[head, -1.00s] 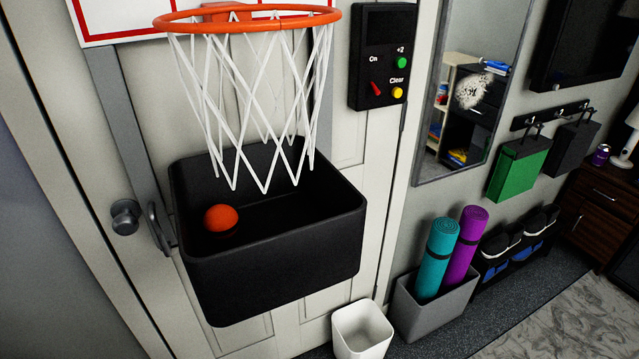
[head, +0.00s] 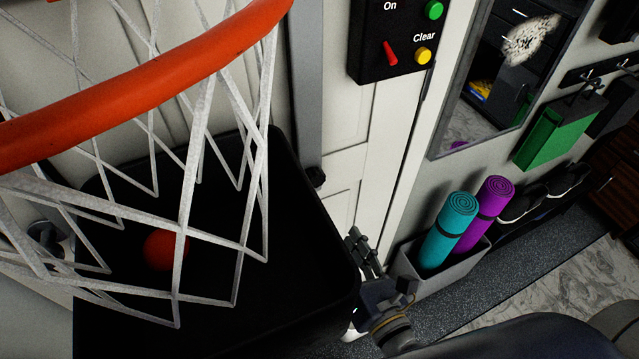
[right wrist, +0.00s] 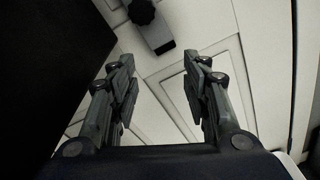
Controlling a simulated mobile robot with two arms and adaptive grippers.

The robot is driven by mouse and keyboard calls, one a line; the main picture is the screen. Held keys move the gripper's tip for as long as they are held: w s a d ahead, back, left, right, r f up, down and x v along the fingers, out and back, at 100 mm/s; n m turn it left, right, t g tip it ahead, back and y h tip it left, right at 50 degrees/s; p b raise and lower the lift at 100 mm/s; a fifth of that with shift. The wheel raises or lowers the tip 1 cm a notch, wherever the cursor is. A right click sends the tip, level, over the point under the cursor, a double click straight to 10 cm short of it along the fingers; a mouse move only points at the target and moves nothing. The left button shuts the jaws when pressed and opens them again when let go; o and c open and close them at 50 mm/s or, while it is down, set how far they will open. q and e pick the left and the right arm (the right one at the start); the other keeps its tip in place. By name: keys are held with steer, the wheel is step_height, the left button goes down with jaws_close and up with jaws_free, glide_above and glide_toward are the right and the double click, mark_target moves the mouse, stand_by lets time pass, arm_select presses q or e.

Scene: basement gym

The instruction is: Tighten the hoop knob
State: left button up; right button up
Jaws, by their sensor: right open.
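The hoop knob (head: 315,177) is small and dark. It sits at the lower end of a grey strap on the white door, just right of the black ball bin. In the right wrist view the knob (right wrist: 141,12) shows at the top edge, partly cut off, beyond the fingertips. The orange hoop (head: 150,85) with its white net fills the upper left of the head view. My right gripper (head: 362,240) is below and right of the knob, apart from it. Its fingers (right wrist: 160,72) are spread with nothing between them. My left gripper is not in view.
A control box (head: 395,45) hangs on the door above. A grey box (head: 455,265) with teal and purple mats stands to the right.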

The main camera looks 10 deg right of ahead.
steer(key=n, duration=0.2)
glide_toward(317, 182)
steer(key=s+f, duration=0.2)
steer(key=shift+t, duration=0.5)
steer(key=w+p, duration=0.2)
steer(key=w, duration=0.1)
steer(key=w+a+r+p, duration=0.1)
steer(key=w+p, duration=0.1)
steer(key=w, duration=0.1)
steer(key=w+p, duration=0.2)
steer(key=w, duration=0.1)
steer(key=shift+w+a+r, duration=0.15)
steer(key=shift+a, duration=0.05)
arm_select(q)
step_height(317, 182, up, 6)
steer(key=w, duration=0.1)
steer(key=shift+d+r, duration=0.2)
arm_select(e)
steer(key=shift+w+a, duration=0.1)
steer(key=shift+w, duration=0.45)
steer(key=c, duration=0.8)
